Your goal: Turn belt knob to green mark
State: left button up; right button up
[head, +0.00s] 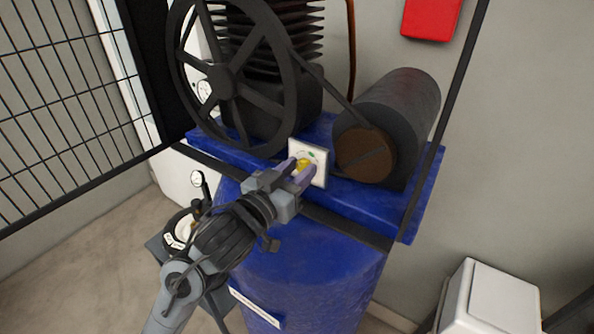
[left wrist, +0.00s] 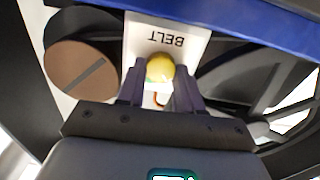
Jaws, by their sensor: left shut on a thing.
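The yellow belt knob (head: 303,164) sits on a white panel (head: 321,156) at the front edge of the blue compressor top. In the left wrist view the knob (left wrist: 160,67) shows under the upside-down word BELT on the panel (left wrist: 191,46). My left gripper (head: 302,171) reaches the panel from the front left, its two purple-grey fingers shut on the knob; they also show in the left wrist view (left wrist: 160,90). A green mark (head: 312,154) shows on the panel beside the knob. The knob's exact pointing direction is hidden by the fingers. My right gripper is not in view.
A large black flywheel (head: 222,80) stands behind and left of the panel, and a dark motor (head: 402,115) with a brown pulley stands to its right. A black frame bar (head: 345,226) crosses in front of the blue tank (head: 310,280). A black mesh guard (head: 65,100) stands at left.

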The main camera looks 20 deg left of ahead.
pick_arm(q)
jog(key=m, duration=0.5)
jog(key=shift+m+b, duration=0.35)
jog(key=shift+m, duration=0.05)
jog(key=m+b, duration=0.1)
jog(key=m, duration=0.4)
jog(key=shift+d+f+m+b, duration=0.1)
jog(key=shift+d+m+b, duration=0.05)
jog(key=shift+m+b, duration=0.2)
jog(key=shift+m, duration=0.25)
jog(key=o, duration=1)
jog(key=shift+o, duration=0.2)
jog(key=shift+s, duration=0.15)
